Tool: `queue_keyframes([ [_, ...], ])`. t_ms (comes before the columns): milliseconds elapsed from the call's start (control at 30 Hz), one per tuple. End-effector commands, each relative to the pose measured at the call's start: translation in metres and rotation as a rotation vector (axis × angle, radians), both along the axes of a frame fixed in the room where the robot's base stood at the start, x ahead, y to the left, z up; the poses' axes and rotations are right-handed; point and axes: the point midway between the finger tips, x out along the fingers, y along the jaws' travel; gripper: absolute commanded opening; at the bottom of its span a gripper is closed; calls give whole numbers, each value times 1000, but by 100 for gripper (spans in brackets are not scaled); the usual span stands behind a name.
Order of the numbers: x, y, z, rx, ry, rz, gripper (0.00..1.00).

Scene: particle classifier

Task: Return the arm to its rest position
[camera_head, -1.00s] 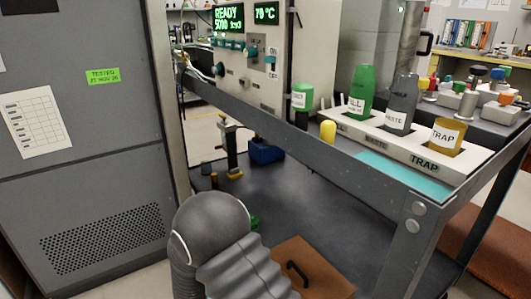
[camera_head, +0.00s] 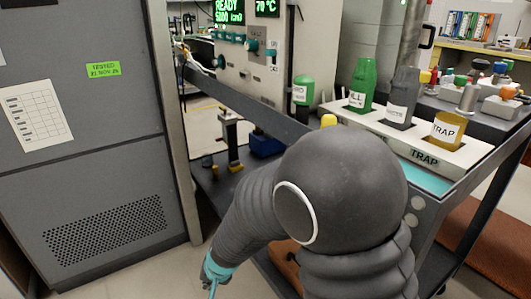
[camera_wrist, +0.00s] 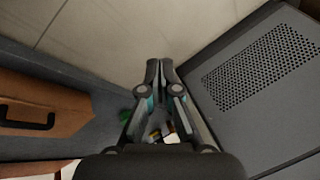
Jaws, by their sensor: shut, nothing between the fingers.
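My arm fills the lower middle of the head view. Its large dark grey joint hides much of the bench shelf.
A brown drawer box (camera_wrist: 45,115) with a black handle is at the left of the wrist view. A rack (camera_head: 435,153) holds green, grey and yellow bottles at right. A machine panel (camera_head: 262,60) reads READY. A small stand (camera_head: 232,140) is on the shelf.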

Motion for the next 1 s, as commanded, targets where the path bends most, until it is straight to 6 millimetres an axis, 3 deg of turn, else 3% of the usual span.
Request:
queue_keyframes([
  [33,-7,-11,17,0,11,33,0],
  [300,-52,-78,80,-70,78,182,0],
  [700,-108,-193,153,-240,66,232,0],
  [1000,-135,-261,202,-336,-61,143,0],
])
